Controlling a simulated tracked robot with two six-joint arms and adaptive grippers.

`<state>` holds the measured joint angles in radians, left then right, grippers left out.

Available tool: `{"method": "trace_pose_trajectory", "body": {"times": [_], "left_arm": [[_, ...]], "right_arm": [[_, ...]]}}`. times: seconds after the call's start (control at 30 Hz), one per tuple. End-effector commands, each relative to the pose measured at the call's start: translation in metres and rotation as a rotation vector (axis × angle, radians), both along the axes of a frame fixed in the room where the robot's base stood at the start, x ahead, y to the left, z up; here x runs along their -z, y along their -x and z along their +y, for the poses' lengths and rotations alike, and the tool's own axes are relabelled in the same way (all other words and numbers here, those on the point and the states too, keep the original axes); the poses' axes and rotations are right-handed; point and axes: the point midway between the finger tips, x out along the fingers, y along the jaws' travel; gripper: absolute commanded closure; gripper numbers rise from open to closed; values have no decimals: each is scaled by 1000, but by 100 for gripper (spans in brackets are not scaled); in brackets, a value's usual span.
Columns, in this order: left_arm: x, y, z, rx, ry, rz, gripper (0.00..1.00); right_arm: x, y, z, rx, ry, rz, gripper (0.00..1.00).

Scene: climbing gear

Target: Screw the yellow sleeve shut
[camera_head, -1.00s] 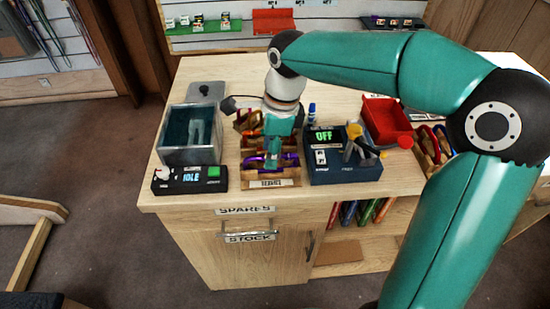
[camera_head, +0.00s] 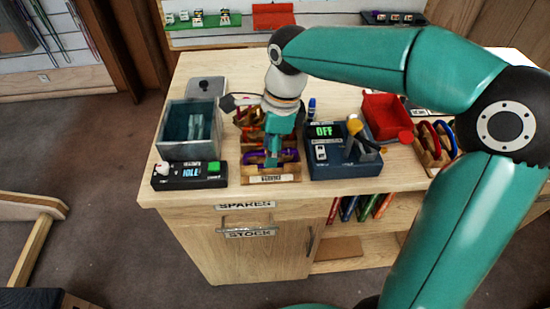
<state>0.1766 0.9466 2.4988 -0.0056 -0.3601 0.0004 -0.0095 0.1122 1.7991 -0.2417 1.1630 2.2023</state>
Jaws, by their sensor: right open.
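My right gripper (camera_head: 271,163) points straight down over the wooden rack with the front label (camera_head: 270,179) on the bench. It is open, and its fingers are at a purple carabiner (camera_head: 288,156) that sits in the rack, mostly hidden behind the gripper. I cannot make out a yellow sleeve on that carabiner. More gear with red and orange parts (camera_head: 247,117) stands in a wooden holder just behind, partly covered by my wrist. My left gripper is not in view.
Left of the rack are a grey open tank (camera_head: 189,154) and a black box reading IDLE (camera_head: 189,176). Right are a blue device reading OFF (camera_head: 343,170) with a yellow-headed part (camera_head: 355,126), a red bin (camera_head: 386,117) and a wooden holder with colored rings (camera_head: 432,150).

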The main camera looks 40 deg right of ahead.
Motion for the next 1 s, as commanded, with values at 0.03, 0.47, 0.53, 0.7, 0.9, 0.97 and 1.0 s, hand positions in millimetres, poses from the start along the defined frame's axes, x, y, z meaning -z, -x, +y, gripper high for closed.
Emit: {"method": "trace_pose_trajectory", "body": {"times": [0.03,0.47,0.53,0.7,0.9,0.97,1.0], "left_arm": [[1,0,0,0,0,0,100],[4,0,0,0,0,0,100],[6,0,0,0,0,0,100],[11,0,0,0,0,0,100],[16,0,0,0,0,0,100],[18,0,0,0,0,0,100],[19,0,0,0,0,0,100]], "right_arm": [[0,1,1,-1,0,0,54],[4,4,2,0,0,2,54],[6,4,2,0,0,2,54],[13,4,2,0,0,2,54],[20,4,2,0,0,2,54],[22,4,2,0,0,2,54],[23,4,2,0,-1,3,54]]}}
